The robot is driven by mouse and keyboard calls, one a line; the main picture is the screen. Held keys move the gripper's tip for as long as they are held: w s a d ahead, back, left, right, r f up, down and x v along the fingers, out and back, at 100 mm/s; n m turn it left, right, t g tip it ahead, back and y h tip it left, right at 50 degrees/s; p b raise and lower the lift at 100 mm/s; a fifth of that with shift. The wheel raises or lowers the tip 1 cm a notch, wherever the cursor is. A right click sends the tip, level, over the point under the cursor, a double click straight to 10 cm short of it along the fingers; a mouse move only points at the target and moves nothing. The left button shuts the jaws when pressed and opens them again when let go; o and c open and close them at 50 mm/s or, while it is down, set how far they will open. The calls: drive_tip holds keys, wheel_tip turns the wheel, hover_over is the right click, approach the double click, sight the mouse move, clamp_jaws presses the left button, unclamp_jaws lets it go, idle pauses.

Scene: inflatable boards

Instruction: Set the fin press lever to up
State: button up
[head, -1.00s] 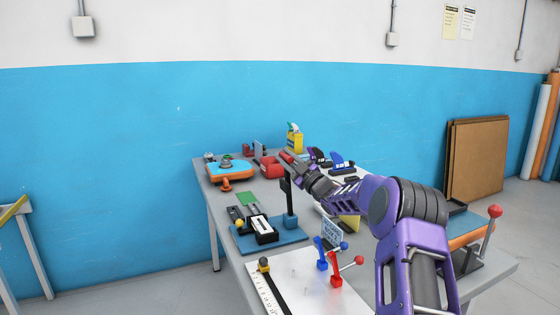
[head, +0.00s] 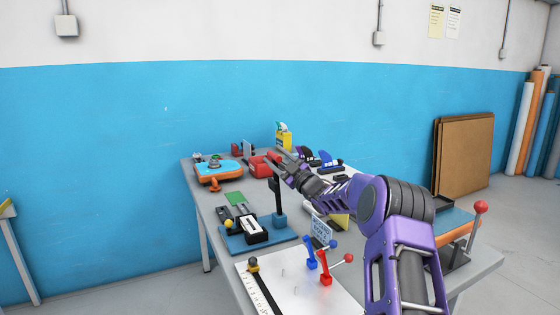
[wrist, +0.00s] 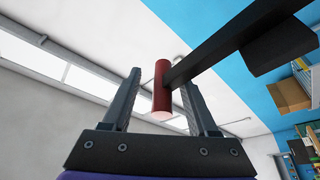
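The fin press (head: 278,200) is a dark upright post on a blue base, about mid-table in the head view. Its black lever bar (wrist: 225,42) crosses the upper right of the wrist view and ends in a red cylindrical handle (wrist: 162,92). My gripper (head: 285,160) is at the top of the post in the head view. In the wrist view my gripper (wrist: 160,80) is open, with the red handle between its two fingers and gaps visible beside it. The lever's exact angle is hard to tell in the head view, partly hidden by the gripper.
A steel plate (head: 300,287) with red and blue clamps is at the table's front. A red-knobbed lever (head: 480,208) stands at the right. An orange-and-blue board (head: 216,172), red items (head: 262,166) and a yellow container (head: 283,139) lie farther back.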

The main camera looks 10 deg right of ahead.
drive_tip(key=v, duration=1.7)
drive_tip(key=shift+d, duration=0.2)
drive_tip(key=shift+s+f, duration=0.1)
drive_tip(key=shift+f, duration=0.05)
